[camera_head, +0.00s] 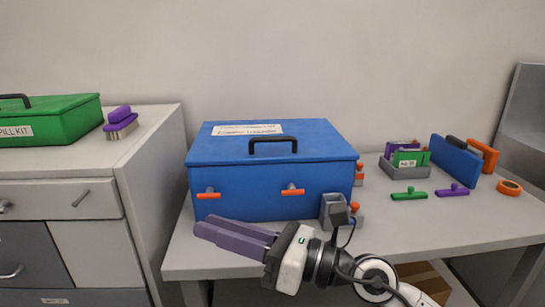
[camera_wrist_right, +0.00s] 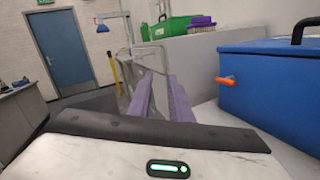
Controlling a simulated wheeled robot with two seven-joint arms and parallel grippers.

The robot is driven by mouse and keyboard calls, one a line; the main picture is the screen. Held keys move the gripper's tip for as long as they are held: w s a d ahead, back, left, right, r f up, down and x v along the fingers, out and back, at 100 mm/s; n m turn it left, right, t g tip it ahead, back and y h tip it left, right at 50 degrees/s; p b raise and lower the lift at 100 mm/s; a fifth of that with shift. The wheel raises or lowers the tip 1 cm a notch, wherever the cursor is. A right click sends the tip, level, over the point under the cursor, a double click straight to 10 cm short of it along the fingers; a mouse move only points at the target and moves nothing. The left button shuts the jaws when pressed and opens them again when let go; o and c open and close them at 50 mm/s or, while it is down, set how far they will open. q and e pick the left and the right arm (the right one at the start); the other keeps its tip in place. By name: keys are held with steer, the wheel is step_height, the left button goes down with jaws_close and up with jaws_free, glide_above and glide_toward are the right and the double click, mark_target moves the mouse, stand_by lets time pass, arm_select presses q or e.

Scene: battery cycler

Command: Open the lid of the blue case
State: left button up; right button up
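The blue case (camera_head: 262,180) stands on the grey bench with its lid (camera_head: 320,139) down. A black handle (camera_head: 273,141) and white labels are on the lid. Two orange latches, left (camera_head: 208,195) and right (camera_head: 292,191), stick out from its front face; one orange latch (camera_wrist_right: 226,81) also shows in the right wrist view. My right gripper (camera_head: 207,226) has purple fingers pointing left, in front of the case's lower front. In the right wrist view its fingers (camera_wrist_right: 160,76) are parted with nothing between them. My left gripper is out of view.
A grey bin of small cards (camera_head: 405,171), green (camera_head: 409,194) and purple (camera_head: 453,190) tools, a blue panel (camera_head: 455,160) and an orange ring (camera_head: 509,187) lie right of the case. The green spill kit (camera_head: 70,118) and a purple brush (camera_head: 120,122) stand on the left cabinet.

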steer(key=w+d+f+n+h+b, duration=0.1)
steer(key=w+d+n+h+b, duration=0.1)
steer(key=w+n+h, duration=0.45)
steer(key=n+t+h+b, duration=0.2)
steer(key=n+t+h, duration=0.3)
steer(key=n+t, duration=0.15)
glide_toward(274, 139)
steer(key=m, duration=0.1)
steer(key=shift+t, duration=0.25)
steer(key=x, duration=1)
steer(key=shift+a+f+p, duration=0.15)
steer(key=shift+f+p, duration=0.05)
steer(key=shift+p, duration=0.1)
steer(key=shift+w+a+f, duration=0.1)
steer(key=shift+w+f, duration=0.05)
steer(key=shift+w, duration=0.15)
jaws_close()
